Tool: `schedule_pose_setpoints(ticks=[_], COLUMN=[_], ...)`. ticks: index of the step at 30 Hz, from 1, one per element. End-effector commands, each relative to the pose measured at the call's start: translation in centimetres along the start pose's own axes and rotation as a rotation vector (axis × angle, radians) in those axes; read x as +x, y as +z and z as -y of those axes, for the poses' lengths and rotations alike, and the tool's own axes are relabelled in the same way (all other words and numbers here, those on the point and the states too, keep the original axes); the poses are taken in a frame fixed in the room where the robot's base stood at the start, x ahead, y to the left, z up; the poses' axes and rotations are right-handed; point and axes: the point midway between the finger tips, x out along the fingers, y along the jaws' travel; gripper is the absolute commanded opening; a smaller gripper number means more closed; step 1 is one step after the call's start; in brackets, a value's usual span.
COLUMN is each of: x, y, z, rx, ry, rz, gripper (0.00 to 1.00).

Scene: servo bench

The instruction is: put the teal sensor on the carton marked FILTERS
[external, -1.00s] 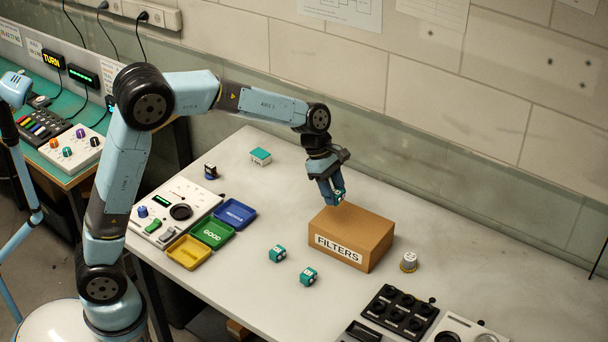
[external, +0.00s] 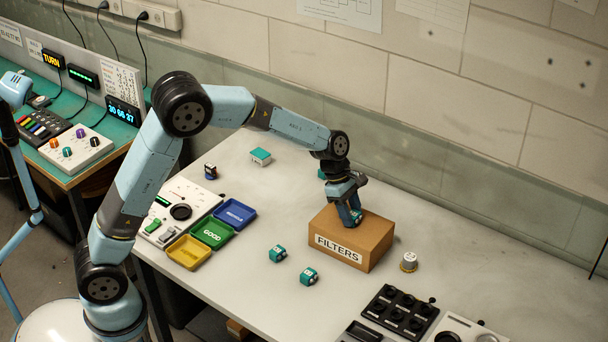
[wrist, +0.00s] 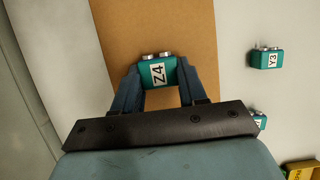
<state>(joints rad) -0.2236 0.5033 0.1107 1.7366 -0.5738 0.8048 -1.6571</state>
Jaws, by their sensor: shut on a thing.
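The carton marked FILTERS (external: 338,248) is a brown box standing on the bench in the external view; its brown top (wrist: 120,40) fills the middle of the wrist view. My gripper (external: 354,220) is over the carton's top, pointing down. Whether the sensor touches the carton's top I cannot tell. Two other teal sensors, one (external: 278,254) and another (external: 309,276), lie on the bench in front of the carton. One of them, labelled Y3 (wrist: 265,60), shows in the wrist view.
A teal and white block (external: 260,156) lies at the back. Blue (external: 236,213), green and yellow (external: 188,253) trays stand left. A silver-topped knob (external: 409,262) is right of the carton; a black button panel (external: 401,309) is at the front. The bench's right rear is clear.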

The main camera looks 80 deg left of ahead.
Motion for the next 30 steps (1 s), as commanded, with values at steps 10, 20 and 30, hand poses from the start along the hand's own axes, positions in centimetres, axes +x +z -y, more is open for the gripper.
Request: schedule_pose_setpoints(ticks=[10,20,30], x=[0.1,0.1,-2.9], y=[-0.1,-0.1,0.1], z=[0.0,0.0,0.0], rx=[0.000,0.000,0.000], ry=[0.000,0.000,0.003], rz=[0.000,0.000,0.002], gripper=[0.53,0.67,0.67])
